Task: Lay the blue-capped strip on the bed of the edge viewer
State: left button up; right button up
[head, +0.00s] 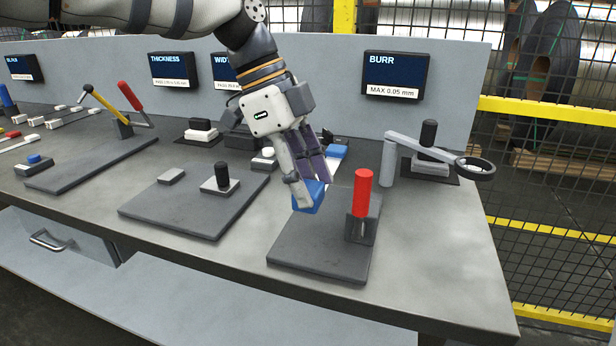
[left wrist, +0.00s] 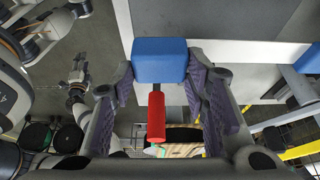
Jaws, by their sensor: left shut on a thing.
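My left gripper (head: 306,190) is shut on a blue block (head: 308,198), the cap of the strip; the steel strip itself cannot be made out. In the left wrist view the cap (left wrist: 160,60) sits between the fingertips. It is above the rear left part of a dark plate (head: 310,250) under the BURR sign; whether it touches is unclear. An upright red handle (head: 362,192) stands on this plate, just right of the cap. A ring lens on an arm (head: 475,168) is further right. I cannot tell for certain which part is the viewer's bed. My right gripper seems to show far off (left wrist: 78,75).
Another blue-topped piece (head: 337,152) lies behind my gripper. A dark plate with a black knob (head: 222,178) is to the left. A back panel with the BURR sign (head: 395,76) rises behind. The front right bench top (head: 430,260) is clear.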

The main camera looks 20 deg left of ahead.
pick_arm(q)
jog(key=shift+f, duration=3.95)
jog(key=shift+f, duration=0.25)
jog(key=o, duration=1.3)
jog(key=shift+o, duration=0.2)
jog(key=v, duration=1.2)
jog(key=shift+d, duration=0.1)
